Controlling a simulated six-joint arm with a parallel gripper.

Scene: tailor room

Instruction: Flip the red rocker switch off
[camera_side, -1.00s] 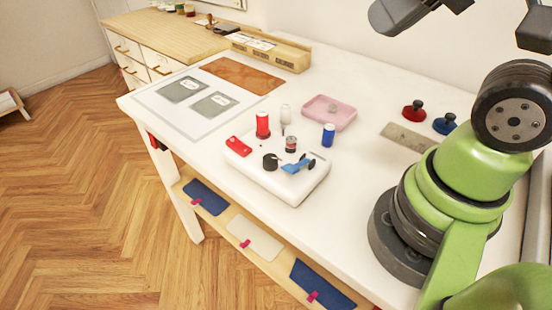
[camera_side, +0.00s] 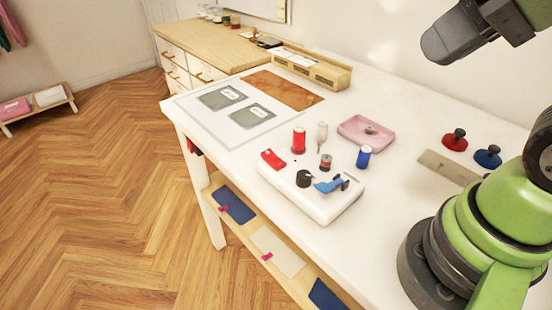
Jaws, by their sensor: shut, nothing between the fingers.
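The red rocker switch (camera_side: 272,159) sits at the left end of the top of a white box (camera_side: 313,206) on the table. Its upper face is in plain view and nothing covers it. I cannot tell for sure which side of the rocker is pressed down. The box also carries a black knob (camera_side: 304,179) and a blue lever (camera_side: 330,185). A grey part of my arm shows at the top right, high and far to the right of the switch. No gripper fingertips can be made out there.
Behind the box stand a red spool (camera_side: 299,141), a blue spool (camera_side: 364,157) and a pink tray (camera_side: 366,132). Red (camera_side: 455,140) and blue (camera_side: 488,156) knobbed discs lie farther right.

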